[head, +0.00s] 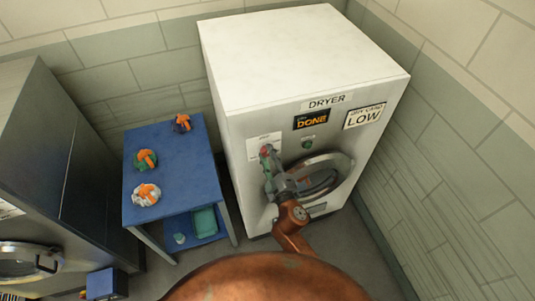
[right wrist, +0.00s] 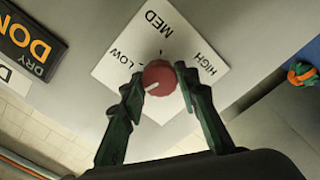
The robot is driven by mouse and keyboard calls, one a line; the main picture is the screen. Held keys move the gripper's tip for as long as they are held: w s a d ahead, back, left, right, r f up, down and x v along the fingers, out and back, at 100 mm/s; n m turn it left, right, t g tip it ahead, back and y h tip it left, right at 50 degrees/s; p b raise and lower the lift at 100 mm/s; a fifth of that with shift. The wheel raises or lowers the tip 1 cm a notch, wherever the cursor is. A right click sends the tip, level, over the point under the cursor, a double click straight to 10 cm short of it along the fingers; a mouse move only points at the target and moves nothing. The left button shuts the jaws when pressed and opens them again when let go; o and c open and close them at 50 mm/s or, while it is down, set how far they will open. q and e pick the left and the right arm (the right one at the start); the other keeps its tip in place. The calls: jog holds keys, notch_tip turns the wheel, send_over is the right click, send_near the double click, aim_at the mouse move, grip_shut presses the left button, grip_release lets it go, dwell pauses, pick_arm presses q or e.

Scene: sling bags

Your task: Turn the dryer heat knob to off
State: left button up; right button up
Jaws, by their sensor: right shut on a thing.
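The white dryer (head: 300,75) stands at the back centre of the head view. Its red heat knob (right wrist: 160,77) sits on a white plate (right wrist: 165,40) marked LOW, MED and HIGH in the right wrist view. The knob's white pointer is turned to the lower left, just below LOW. No OFF label can be read; the lower part of the plate is partly hidden by the fingers. My right gripper (right wrist: 157,80) is shut on the knob, one finger at each side. It also shows at the dryer front in the head view (head: 267,158). My left gripper is out of view.
A dark washer (head: 40,170) stands at far left. A tiled wall (head: 465,160) is close on the right.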

jog(key=shift+n+p, duration=0.35)
jog(key=shift+n, duration=1.25)
jog(key=o, duration=1.2)
jog(key=shift+c, duration=0.2)
jog(key=shift+s, duration=0.1)
jog(key=v, duration=1.2)
